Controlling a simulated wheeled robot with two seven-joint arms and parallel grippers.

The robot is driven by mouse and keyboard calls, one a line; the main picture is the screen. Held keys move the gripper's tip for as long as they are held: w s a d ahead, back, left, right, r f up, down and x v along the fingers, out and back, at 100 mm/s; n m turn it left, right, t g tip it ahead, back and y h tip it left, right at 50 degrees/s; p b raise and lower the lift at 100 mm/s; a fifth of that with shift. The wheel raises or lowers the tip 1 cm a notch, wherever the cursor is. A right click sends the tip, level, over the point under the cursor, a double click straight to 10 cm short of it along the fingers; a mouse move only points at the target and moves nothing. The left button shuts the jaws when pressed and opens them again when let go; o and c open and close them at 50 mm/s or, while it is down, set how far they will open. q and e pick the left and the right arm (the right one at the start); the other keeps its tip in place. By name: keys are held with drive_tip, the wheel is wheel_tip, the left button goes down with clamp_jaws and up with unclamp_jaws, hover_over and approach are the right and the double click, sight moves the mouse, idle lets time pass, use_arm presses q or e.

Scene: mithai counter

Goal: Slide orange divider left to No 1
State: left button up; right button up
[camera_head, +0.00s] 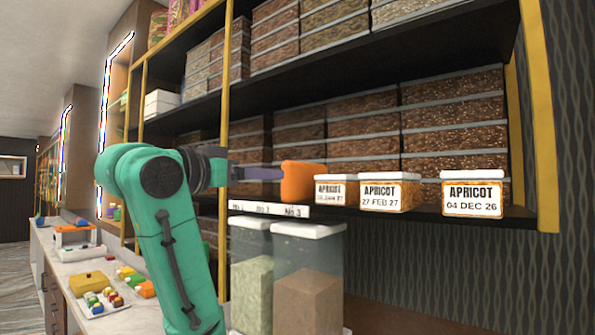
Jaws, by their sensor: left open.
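The orange divider (297,182) stands on the middle shelf, above the No 3 mark at the right end of the white label strip (268,209). The strip also carries marks to the left, toward No 1; the leftmost is small and hard to read. My left gripper (272,173) reaches in from the left at the divider's height. Its fingers are open, with their tips at or close to the divider's left side. I cannot tell whether they touch it. My right gripper is out of view.
Apricot boxes (389,193) with white lids stand just right of the divider. Stacked brown boxes (363,141) fill the shelf behind. Tall clear containers (308,280) stand below the strip. A counter with sweets (105,299) lies lower left.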

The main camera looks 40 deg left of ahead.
sight(296, 178)
use_arm(q)
drive_tip(key=w+p, duration=0.3)
drive_tip(key=w, duration=0.5)
drive_tip(key=shift+a, duration=0.1)
drive_tip(key=w, duration=0.2)
drive_tip(key=w+p, duration=0.1)
drive_tip(key=w, duration=0.1)
drive_tip(key=shift+f, duration=0.3)
drive_tip(key=shift+s+r, duration=0.15)
drive_tip(key=shift+s, duration=0.5)
drive_tip(key=shift+c, duration=1.2)
drive_tip(key=c, duration=0.5)
clamp_jaws()
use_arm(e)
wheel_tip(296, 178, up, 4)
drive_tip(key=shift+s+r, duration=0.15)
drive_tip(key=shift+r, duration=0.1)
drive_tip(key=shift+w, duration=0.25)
